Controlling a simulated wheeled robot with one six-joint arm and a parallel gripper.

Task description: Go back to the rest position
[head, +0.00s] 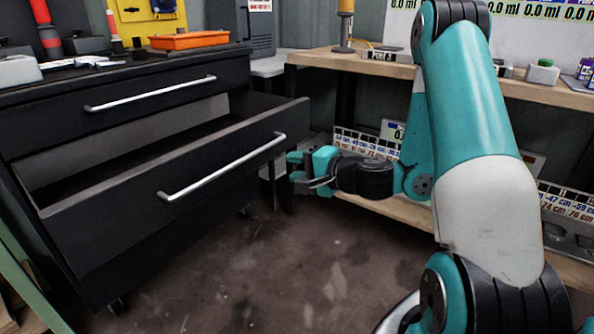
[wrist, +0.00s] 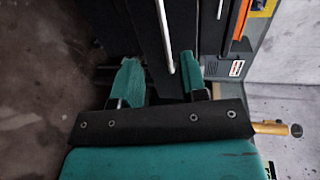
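My gripper (head: 300,172) is in front of the right end of a black drawer cabinet (head: 128,262). Its two teal fingers stand apart with nothing between them that they hold, as the wrist view also shows (wrist: 160,80). The lower drawer (head: 110,208) is pulled out, and its silver handle (head: 222,168) is to the left of my gripper. In the wrist view a silver handle (wrist: 164,35) runs down to near the fingers. I cannot tell whether a finger touches the drawer front.
A wooden bench (head: 390,68) with bottles and labelled panels stands behind my arm. An orange tray (head: 188,40) lies on the cabinet top. The upper drawer (head: 120,105) looks shut. The floor (head: 290,270) in front is clear.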

